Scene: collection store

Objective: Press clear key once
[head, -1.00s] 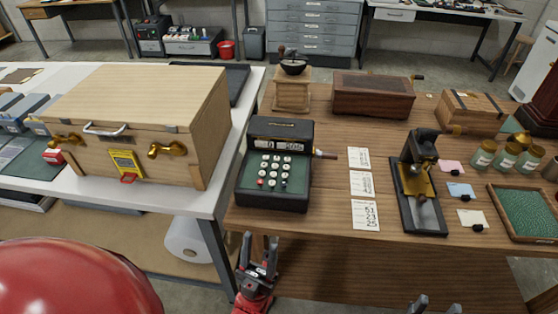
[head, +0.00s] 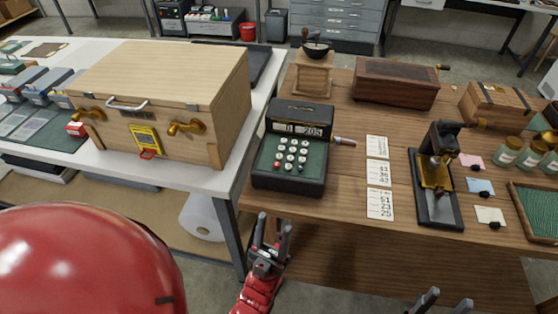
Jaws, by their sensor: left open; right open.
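The adding machine (head: 292,148) stands on the wooden table near its left end. It is black, with a green key panel, round white keys, a red key at the lower left of the keys, and a display reading 0 and 205. A crank handle sticks out on its right side. I cannot read which key is the clear key. My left gripper (head: 273,230) is open and empty, below and in front of the machine, with its fingers pointing up and apart from it. My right gripper (head: 438,302) shows only its fingertips at the bottom edge, open and empty.
Number cards (head: 379,174) lie right of the machine, then a black and brass press (head: 436,176). A coffee grinder (head: 313,72) and brown box (head: 397,83) stand behind. A large wooden case (head: 160,100) stands on the white table at left. Jars and a green tray are at right.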

